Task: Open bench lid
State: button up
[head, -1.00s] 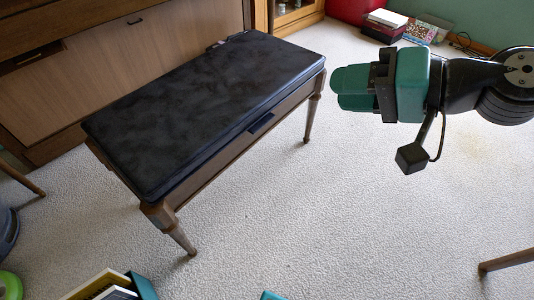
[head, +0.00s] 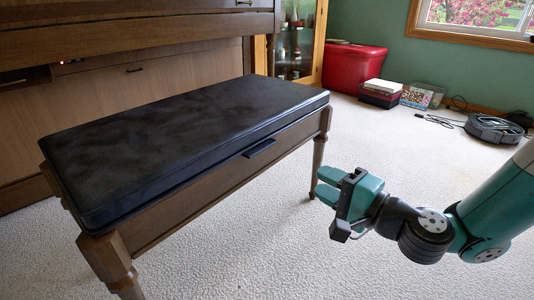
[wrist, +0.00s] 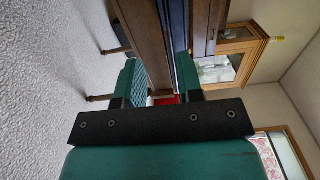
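The piano bench has a black padded lid (head: 190,130), which is shut flat on the wooden bench body (head: 215,185). A small dark tab (head: 259,148) sticks out from the lid's front edge, right of its middle. My gripper (head: 325,186) is off to the right of the bench, lower than the lid and apart from it. In the wrist view my gripper (wrist: 158,78) has its two green fingers spread with nothing between them. The bench's wooden side (wrist: 146,35) shows beyond the fingers, turned sideways; the tab cannot be made out there.
The piano (head: 150,90) stands close behind the bench. A red bin (head: 353,67), stacked boxes (head: 381,93) and a robot vacuum (head: 494,130) are along the far wall. A glass cabinet (wrist: 225,60) is behind. The carpet (head: 230,255) in front of the bench is clear.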

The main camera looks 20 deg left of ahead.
jog(key=w+a+r+p, duration=0.1)
jog(key=a+p, duration=0.1)
jog(key=p, duration=1.5)
send_near(264, 150)
jog(key=shift+b+x, duration=1.9)
jog(key=shift+x, duration=2.5)
jog(key=shift+s, duration=0.1)
grip_shut()
